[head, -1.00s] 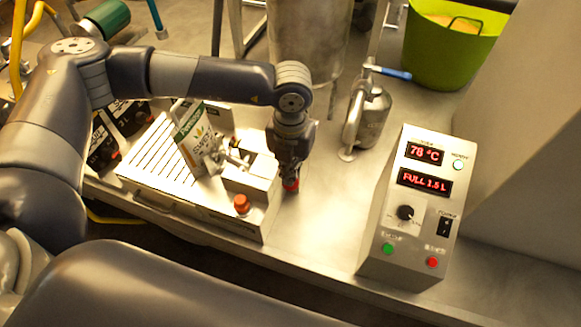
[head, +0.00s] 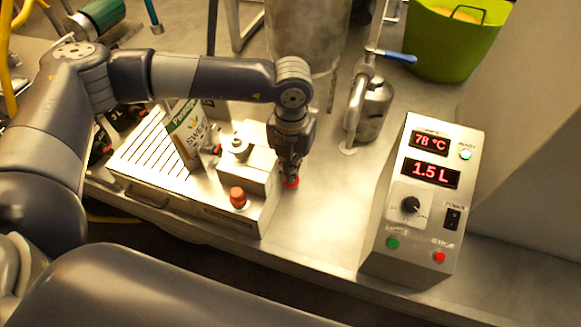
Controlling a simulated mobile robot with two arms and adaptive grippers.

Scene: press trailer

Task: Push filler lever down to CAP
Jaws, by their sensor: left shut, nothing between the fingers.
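The filler (head: 155,160) is a low metal box with a slotted top and a raised block at its right end. A green and white pouch (head: 187,132) stands on it, partly behind my arm. A red knob (head: 291,183), apparently the lever's end, shows just under my left gripper (head: 290,172). That gripper points down at the block's right side with its fingers shut and empty. I cannot tell whether it touches the knob. The lever's shaft and any CAP marking are not readable here. My right gripper is out of view.
An orange-red button (head: 238,197) sits on the filler's front right corner. A control box (head: 423,200) reads 78 °C and 1.5 L. A metal canister (head: 373,112) with a blue-handled valve (head: 399,57) and a green tub (head: 447,45) stand behind. Bench between filler and control box is clear.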

